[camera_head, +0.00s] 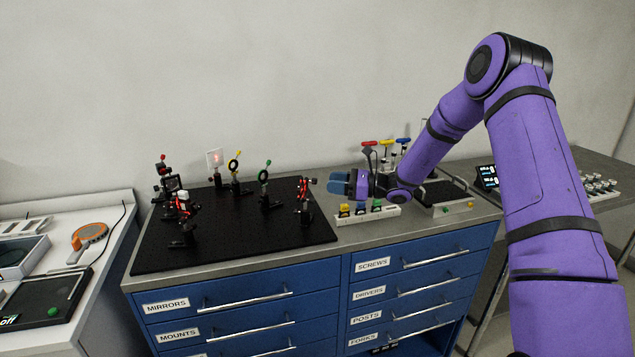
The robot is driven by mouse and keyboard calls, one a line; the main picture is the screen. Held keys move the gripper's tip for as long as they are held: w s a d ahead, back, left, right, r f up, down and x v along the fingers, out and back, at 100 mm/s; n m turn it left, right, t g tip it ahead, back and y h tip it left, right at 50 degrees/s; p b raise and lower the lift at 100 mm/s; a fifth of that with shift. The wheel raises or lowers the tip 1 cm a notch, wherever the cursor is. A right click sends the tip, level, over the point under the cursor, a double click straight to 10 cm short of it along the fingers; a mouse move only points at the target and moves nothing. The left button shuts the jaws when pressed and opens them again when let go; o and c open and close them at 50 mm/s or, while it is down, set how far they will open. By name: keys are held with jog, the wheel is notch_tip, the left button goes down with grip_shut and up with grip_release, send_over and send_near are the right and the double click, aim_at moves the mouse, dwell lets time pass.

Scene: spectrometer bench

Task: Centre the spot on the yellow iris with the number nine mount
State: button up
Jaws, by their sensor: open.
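The yellow iris (234,164), a ring with a yellow top on a dark post, stands at the back of the black breadboard (228,236). A white card (215,159) with a red spot on it stands just left of and behind it. Mounts with red parts stand at the left (170,183), at the front left (183,205) and at the right (305,188). No number is readable on any mount, so I cannot tell which is nine. My gripper (338,183) is open, pointing left, above the bench right of the right mount; it appears empty.
A green iris (265,173) stands right of the yellow one. Below my gripper is a pale rack (367,217) with coloured pieces; colour-handled drivers (386,143) stand behind. The breadboard's front middle is clear.

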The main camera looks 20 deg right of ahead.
aim_at(314, 181)
jog(key=shift+x, duration=2.7)
jog(key=shift+c, duration=0.2)
grip_shut()
